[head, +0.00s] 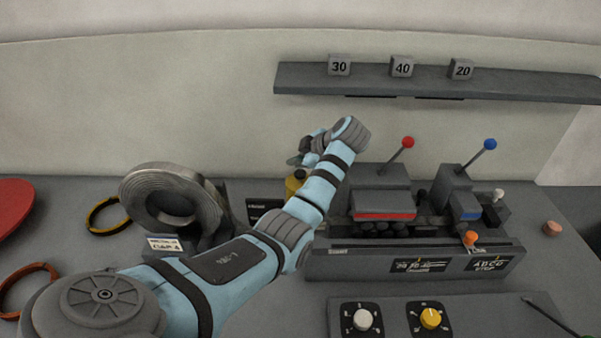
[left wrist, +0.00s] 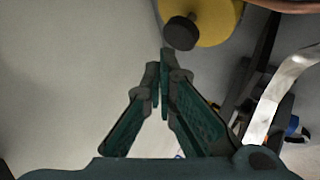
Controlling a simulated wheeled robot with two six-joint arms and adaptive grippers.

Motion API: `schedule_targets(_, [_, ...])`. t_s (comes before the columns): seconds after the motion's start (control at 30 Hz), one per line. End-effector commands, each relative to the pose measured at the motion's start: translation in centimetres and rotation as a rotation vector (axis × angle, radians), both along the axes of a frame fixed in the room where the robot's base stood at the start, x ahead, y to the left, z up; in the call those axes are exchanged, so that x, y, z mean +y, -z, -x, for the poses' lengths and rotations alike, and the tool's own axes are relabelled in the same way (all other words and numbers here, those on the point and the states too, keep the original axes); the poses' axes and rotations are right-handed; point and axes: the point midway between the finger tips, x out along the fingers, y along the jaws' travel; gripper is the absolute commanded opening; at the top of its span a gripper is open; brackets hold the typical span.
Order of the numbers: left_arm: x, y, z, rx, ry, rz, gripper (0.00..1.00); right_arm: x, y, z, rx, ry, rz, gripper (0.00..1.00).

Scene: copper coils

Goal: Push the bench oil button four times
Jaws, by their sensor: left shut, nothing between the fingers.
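The bench oiler, a yellow container (head: 293,186) with a dark button (head: 300,173) on top, stands at the back of the bench, partly hidden behind my left arm. In the left wrist view the yellow body (left wrist: 218,18) and its round dark button (left wrist: 181,32) are at the top. My left gripper (head: 296,160) is above the oiler in the head view, partly hidden by its own wrist. Its fingers (left wrist: 162,72) are shut and empty, with the tips close beside the button in the left wrist view; I cannot tell whether they touch. My right gripper is not in view.
A metal coil (head: 203,205) stands left of the oiler. A machine with a red-knobbed lever (head: 408,142) and a blue-knobbed lever (head: 490,144) stands to the right. A shelf (head: 520,85) with numbered blocks (head: 401,66) hangs above. Dials (head: 362,319) are at the front.

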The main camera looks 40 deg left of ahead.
Motion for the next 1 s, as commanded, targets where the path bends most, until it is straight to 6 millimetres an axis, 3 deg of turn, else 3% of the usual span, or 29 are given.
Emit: schedule_targets(1.0, [-0.01, 0.87, 0.01, 0.0, 0.0, 0.0, 0.0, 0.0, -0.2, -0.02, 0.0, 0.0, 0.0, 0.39])
